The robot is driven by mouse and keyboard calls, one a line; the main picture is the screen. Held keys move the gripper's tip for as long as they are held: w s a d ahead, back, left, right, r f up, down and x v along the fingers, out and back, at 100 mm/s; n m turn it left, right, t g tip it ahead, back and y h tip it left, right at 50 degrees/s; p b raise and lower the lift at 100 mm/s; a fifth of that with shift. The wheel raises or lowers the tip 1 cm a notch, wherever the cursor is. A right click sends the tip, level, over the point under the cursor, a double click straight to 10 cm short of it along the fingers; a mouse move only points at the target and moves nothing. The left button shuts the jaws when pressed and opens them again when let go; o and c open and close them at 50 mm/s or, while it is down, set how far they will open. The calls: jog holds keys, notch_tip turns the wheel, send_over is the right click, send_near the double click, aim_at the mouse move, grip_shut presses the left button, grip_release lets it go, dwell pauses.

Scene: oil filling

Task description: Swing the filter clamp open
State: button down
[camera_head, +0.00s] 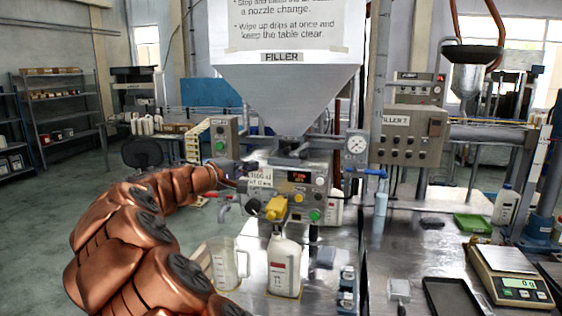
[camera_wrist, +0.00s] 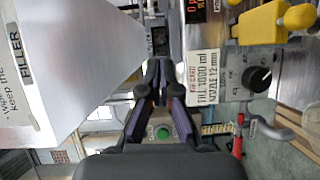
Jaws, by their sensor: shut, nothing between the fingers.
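My gripper (camera_head: 240,167) reaches in from the left to the upper left of the filler's control box (camera_head: 303,190), below the hopper (camera_head: 285,95). In the wrist view its dark purple fingers (camera_wrist: 158,72) are shut together, with nothing seen between them. Just past the fingertips is a small dark block (camera_wrist: 159,42) on a grey metal housing, beside some small lettering. This may be the filter clamp, but it is too small to tell its state. I cannot tell whether the fingertips touch it.
A yellow nozzle part (camera_head: 276,208) sits above a white bottle (camera_head: 284,267) on the metal table, with a clear jug (camera_head: 224,262) to its left. A red-handled part (camera_wrist: 237,145) shows at the right of the wrist view. A scale (camera_head: 510,275) stands at right.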

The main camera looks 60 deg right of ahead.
jog(key=s+d+p, duration=0.2)
jog(key=d+p, duration=0.3)
jog(key=d, duration=0.6)
jog(key=shift+s+d+r+n+t+h, duration=0.2)
jog(key=shift+d+n+t+h, duration=0.1)
jog(key=shift+n+h, duration=0.1)
jog(key=shift+f, duration=0.15)
dwell(0.3)
